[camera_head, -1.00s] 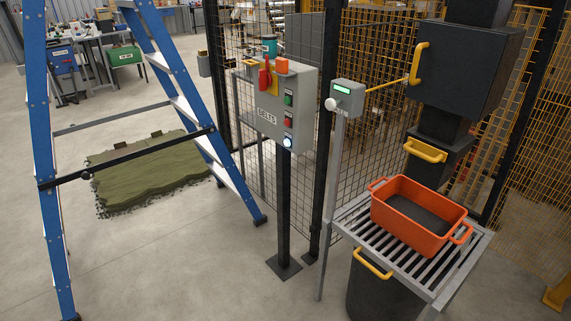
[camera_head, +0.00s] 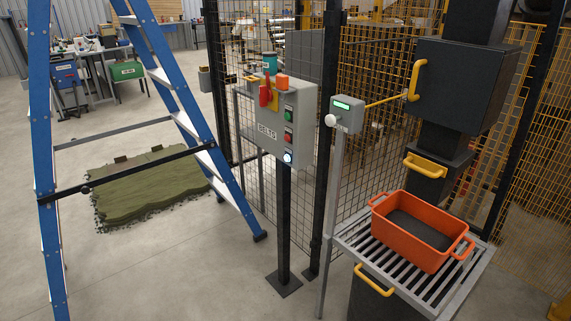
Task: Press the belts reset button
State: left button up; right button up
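The grey control box labelled BELTS (camera_head: 267,135) stands on a black post in front of the mesh fence. Its right face carries a green button (camera_head: 289,115), a red button (camera_head: 288,136) and, lowest, a lit white-blue button (camera_head: 288,156). Which of these is the reset cannot be read. A red switch handle (camera_head: 265,92) on a yellow plate, an orange block (camera_head: 282,83) and a teal can (camera_head: 270,62) are at its top. Neither of my grippers shows in the view.
A blue stepladder (camera_head: 180,110) stands left of the box, with turf (camera_head: 150,192) on the floor behind it. Right of the box are a small grey post box (camera_head: 347,113) with a white knob and an orange tub (camera_head: 405,226) on a slatted stand (camera_head: 350,237). Floor in front is clear.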

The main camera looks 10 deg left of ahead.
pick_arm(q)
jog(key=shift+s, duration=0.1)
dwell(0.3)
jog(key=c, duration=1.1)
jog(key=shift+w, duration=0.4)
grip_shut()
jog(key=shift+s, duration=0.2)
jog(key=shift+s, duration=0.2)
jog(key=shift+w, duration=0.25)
